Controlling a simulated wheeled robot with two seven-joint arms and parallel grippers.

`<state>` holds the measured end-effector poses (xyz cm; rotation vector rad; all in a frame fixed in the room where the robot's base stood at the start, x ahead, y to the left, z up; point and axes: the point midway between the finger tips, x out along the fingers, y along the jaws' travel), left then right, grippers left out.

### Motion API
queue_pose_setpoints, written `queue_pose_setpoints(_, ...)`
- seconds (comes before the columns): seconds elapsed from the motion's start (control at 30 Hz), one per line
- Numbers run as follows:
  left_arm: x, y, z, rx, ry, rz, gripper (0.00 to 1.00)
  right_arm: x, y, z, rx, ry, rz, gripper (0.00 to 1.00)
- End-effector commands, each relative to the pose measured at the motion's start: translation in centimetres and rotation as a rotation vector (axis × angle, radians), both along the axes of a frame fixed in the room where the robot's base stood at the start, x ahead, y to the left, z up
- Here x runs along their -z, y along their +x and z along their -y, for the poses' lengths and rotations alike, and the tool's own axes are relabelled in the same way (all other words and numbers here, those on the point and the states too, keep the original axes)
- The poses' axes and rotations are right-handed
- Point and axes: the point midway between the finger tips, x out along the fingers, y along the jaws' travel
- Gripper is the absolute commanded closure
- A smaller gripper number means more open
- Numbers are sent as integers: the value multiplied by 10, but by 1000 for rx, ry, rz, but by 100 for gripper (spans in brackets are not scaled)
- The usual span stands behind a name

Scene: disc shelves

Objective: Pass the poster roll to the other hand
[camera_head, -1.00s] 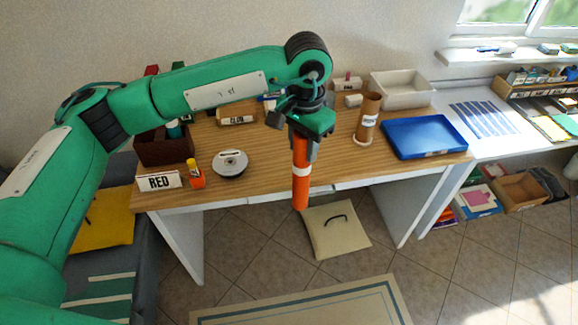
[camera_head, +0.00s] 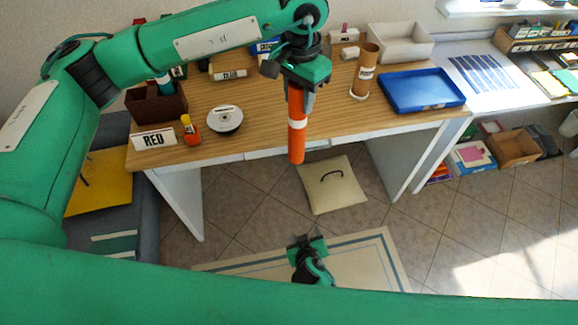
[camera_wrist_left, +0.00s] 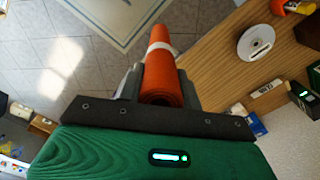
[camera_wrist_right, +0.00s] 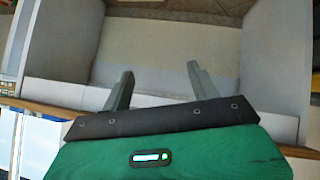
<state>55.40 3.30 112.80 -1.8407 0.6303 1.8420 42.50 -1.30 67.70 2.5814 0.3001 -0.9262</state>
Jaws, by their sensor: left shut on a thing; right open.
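The poster roll (camera_head: 297,140) is an orange tube with a white band, hanging upright in front of the desk's front edge. My left gripper (camera_head: 298,88) is shut on its upper end; the roll also shows between the fingers in the left wrist view (camera_wrist_left: 163,70). My right gripper (camera_head: 307,240) is low in the head view, below and apart from the roll's lower end, above the floor mat. In the right wrist view its fingers (camera_wrist_right: 160,88) are spread with nothing between them; the roll is not visible there.
The wooden desk (camera_head: 250,135) carries a RED sign (camera_head: 153,139), a disc stack (camera_head: 225,119), a brown cylinder (camera_head: 365,70) and a blue tray (camera_head: 421,89). A beige cushion (camera_head: 332,185) lies on the floor below. Space around the roll's lower end is clear.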

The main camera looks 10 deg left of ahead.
Motion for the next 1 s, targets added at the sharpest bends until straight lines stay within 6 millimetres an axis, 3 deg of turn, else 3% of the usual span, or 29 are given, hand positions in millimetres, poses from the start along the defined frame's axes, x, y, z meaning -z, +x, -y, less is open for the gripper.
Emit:
queue_pose_setpoints(0.03, 0, 0, 0, 0, 0, 0, 99, -29, 9, -12, 7, 18, 55, 39)
queue_pose_setpoints(0.23, 0, 0, 0, 0, 0, 0, 99, -142, 29, -45, 58, 102, 275, 39)
queue_pose_setpoints(0.4, 0, 0, 0, 0, 0, 0, 99, -240, 29, -58, 121, 206, 454, 39)
queue_pose_setpoints(0.53, 0, 0, 0, 0, 0, 0, 99, -300, 22, -59, 170, 288, 564, 39)
queue_pose_setpoints(0.6, 0, 0, 0, 0, 0, 0, 99, -324, 17, -58, 191, 324, 608, 39)
queue_pose_setpoints(0.73, 0, 0, 0, 0, 0, 0, 99, -353, 11, -55, 219, 371, 660, 39)
queue_pose_setpoints(0.87, 0, 0, 0, 0, 0, 0, 99, -364, 11, -53, 231, 389, 681, 39)
queue_pose_setpoints(1.0, 0, 0, 0, 0, 0, 0, 99, -365, 25, -53, 232, 391, 684, 39)
